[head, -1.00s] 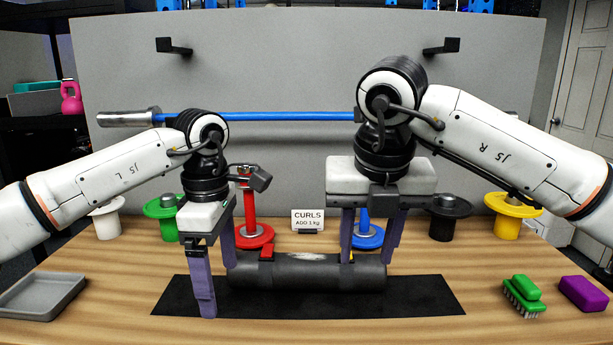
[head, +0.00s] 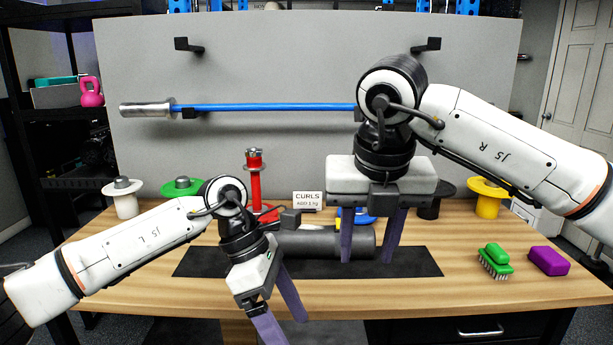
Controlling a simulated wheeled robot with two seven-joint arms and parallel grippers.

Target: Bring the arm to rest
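My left gripper (head: 279,318) hangs low at the table's front edge, tilted. Its purple fingers are apart with nothing between them. My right gripper (head: 368,257) points down with its fingers apart. One finger overlaps the right part of a black cylinder (head: 320,243) and the other shows past its right end. I cannot tell whether they touch it. The cylinder lies on a black mat (head: 410,262) on the wooden table (head: 560,291). Its left end is hidden by my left arm.
A red stand (head: 255,185), green disc (head: 182,186), white spool (head: 123,201) and yellow spool (head: 488,203) stand behind. A CURLS sign (head: 307,201) is near the middle. A green brush (head: 495,262) and purple block (head: 549,261) lie right. A blue bar (head: 270,107) hangs on the panel.

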